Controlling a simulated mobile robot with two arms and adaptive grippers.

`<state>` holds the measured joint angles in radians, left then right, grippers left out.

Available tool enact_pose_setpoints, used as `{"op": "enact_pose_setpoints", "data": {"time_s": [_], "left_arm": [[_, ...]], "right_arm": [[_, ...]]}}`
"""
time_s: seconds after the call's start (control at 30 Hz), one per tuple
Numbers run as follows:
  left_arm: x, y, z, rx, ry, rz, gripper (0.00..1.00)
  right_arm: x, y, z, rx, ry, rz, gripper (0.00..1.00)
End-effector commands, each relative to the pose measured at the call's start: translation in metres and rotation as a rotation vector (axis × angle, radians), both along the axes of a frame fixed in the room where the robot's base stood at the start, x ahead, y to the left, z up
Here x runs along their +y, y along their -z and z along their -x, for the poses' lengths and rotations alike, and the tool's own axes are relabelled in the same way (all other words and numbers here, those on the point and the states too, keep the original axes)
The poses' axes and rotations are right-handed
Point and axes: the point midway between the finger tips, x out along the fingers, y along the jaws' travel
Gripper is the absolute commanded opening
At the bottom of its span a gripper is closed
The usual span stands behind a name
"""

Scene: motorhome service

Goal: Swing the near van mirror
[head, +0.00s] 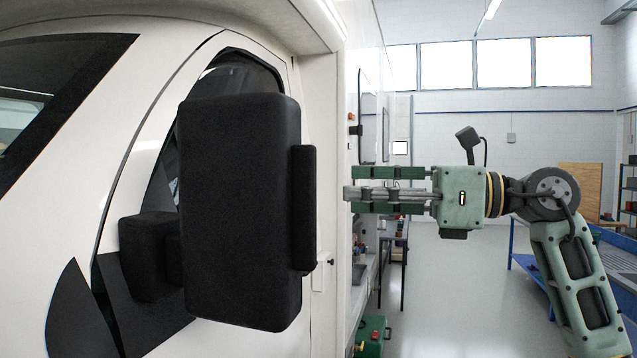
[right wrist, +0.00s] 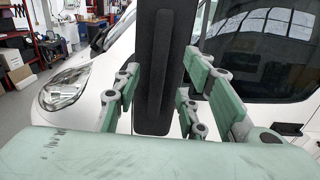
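The near van mirror (head: 240,210) is a large black housing on a black arm (head: 150,255) at the van's door, filling the left middle of the head view. A narrow raised black strip (head: 303,205) runs down its right edge. In the right wrist view the dark mirror (right wrist: 185,45) and its strip (right wrist: 157,70) stand upright in line with the finger gap. My right gripper (head: 352,190) is open, its fingers pointing left towards the mirror. In the head view its tips appear right of the strip with a gap. My left gripper is out of view.
The white van body (head: 70,200) takes up the left side. A blue workbench (head: 525,262) stands at the right, and a green and red item (head: 372,335) is on the floor. The floor (head: 450,290) between is clear. The right wrist view shows the van's headlight (right wrist: 65,88).

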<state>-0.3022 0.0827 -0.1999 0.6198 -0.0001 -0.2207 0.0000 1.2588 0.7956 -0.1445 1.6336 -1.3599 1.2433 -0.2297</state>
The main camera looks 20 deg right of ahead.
Motion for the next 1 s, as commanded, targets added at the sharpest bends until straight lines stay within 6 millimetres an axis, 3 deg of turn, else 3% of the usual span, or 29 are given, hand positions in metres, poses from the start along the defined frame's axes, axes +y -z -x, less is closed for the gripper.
{"op": "enact_pose_setpoints", "data": {"time_s": [0.5,0.83,1.0], "left_arm": [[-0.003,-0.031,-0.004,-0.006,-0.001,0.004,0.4],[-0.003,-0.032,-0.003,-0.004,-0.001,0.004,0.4],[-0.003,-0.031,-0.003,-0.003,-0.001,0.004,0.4]], "right_arm": [[0.058,-0.002,-0.038,0.0,-0.002,0.001,0.38],[0.063,0.0,-0.042,0.0,-0.001,0.0,0.38],[0.063,0.0,-0.042,0.0,-0.001,0.0,0.25]]}}
